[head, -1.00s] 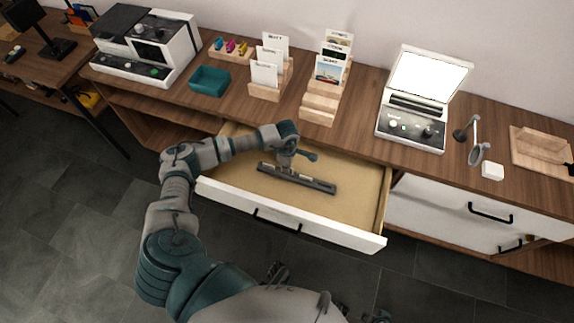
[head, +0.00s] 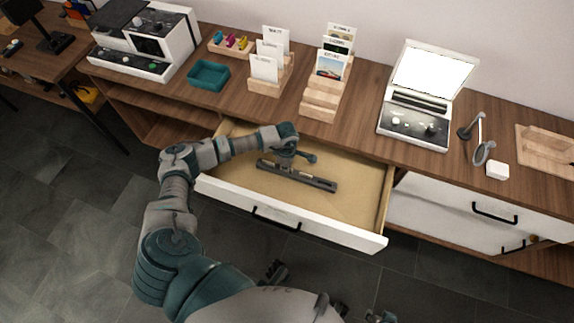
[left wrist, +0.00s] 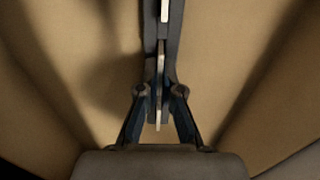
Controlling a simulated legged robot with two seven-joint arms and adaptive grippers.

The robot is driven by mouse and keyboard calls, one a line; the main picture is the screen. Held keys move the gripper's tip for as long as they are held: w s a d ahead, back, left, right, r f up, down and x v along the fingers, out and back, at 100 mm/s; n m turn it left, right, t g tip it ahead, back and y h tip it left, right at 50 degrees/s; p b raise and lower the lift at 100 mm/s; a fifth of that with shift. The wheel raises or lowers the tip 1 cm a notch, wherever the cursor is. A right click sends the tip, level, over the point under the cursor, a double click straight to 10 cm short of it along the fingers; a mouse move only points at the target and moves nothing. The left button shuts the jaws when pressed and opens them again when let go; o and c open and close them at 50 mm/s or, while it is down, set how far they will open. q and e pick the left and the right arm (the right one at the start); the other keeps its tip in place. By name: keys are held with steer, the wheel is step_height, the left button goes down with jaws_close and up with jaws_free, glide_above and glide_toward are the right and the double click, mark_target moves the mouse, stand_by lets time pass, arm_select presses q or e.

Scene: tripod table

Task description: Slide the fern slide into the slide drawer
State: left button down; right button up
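The slide drawer (head: 345,222) stands open under the table top, with a white front and tan floor. Inside it lies a long dark rail (head: 318,184) with a light strip along its top. My left gripper (head: 287,160) reaches down into the drawer over the left part of this rail. In the left wrist view the fingers of the left gripper (left wrist: 160,85) come together around a thin, pale edge (left wrist: 160,115), seemingly the fern slide seen edge-on. The dark rail (left wrist: 174,40) runs ahead between and beyond the fingertips. The slide's picture is hidden.
On the table are a teal tray (head: 208,87), wooden card holders (head: 323,100), a lit viewer box (head: 414,124), a scanner-like machine (head: 146,68) and a magnifier stand (head: 466,131). The drawer's right side is bare. A white drawer (head: 450,207) to the right is shut.

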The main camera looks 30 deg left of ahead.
steer(key=shift+w+a+r, duration=0.1)
steer(key=shift+w+r, duration=0.1)
steer(key=shift+w, duration=0.1)
arm_select(q)
steer(key=c, duration=1.2)
jaws_free()
steer(key=shift+c, duration=0.2)
arm_select(e)
steer(key=shift+a, duration=0.1)
steer(key=shift+s+f, duration=0.15)
steer(key=shift+s, duration=0.15)
arm_select(q)
steer(key=shift+r+p, duration=2.85)
steer(key=shift+r, duration=1.6)
arm_select(e)
step_height(320, 180, up, 7)
steer(key=w, duration=0.1)
steer(key=shift+w+t, duration=0.2)
steer(key=shift+t, duration=0.2)
